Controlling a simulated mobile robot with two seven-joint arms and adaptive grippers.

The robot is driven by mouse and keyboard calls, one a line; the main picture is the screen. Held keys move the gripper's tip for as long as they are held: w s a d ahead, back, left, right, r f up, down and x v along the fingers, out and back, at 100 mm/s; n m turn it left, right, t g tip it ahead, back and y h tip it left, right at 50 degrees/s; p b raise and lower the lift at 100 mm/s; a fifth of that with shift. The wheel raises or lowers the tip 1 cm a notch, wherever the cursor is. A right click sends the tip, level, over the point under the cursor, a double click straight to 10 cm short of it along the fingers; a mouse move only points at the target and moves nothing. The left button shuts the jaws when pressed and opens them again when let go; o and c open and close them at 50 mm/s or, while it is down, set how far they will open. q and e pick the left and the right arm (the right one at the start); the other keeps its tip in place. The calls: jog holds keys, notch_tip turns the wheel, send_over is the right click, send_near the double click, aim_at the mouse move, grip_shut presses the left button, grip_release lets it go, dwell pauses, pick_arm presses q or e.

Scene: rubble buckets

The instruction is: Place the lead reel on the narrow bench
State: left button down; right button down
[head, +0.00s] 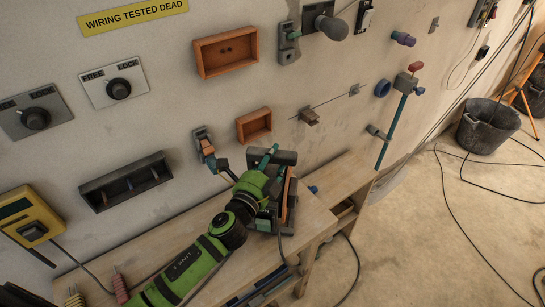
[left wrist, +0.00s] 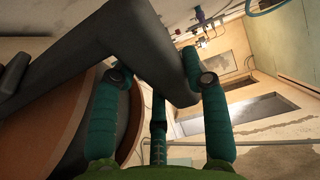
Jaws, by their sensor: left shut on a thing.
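My left gripper (head: 268,180) comes in from the left on a green arm in the head view. It is shut on the lead reel (head: 291,201), which has a dark grey frame and an orange side. In the left wrist view, the teal fingers of my left gripper (left wrist: 155,82) close on a thick grey bar of the lead reel (left wrist: 137,42); its orange disc fills the left side. The reel is over the pale wooden bench (head: 318,228) along the wall. I cannot tell whether it touches the top. My right gripper is not in view.
A narrower wooden ledge (head: 350,167) runs on to the right. The wall carries orange trays (head: 226,51), a dark tray (head: 126,182), a yellow meter (head: 30,220) and a teal-handled tool (head: 391,133). A black bucket (head: 487,127) and cables are on the floor.

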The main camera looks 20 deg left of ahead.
pick_arm(q)
jog(key=shift+w+r, duration=0.1)
jog(key=shift+r, duration=0.1)
jog(key=c, duration=1)
grip_release()
jog(key=shift+f, duration=0.35)
jog(key=shift+c, duration=0.2)
jog(key=o, duration=0.4)
jog(key=shift+s+r, duration=0.1)
jog(key=shift+s, duration=0.1)
jog(key=shift+r, duration=0.1)
jog(key=s+b, duration=0.1)
jog(key=s, duration=0.2)
jog(key=s+a+b, duration=0.1)
jog(key=s, duration=0.3)
jog(key=s+b, duration=0.1)
jog(key=s, duration=0.2)
jog(key=shift+s+a, duration=0.2)
jog(key=shift+s, duration=0.7)
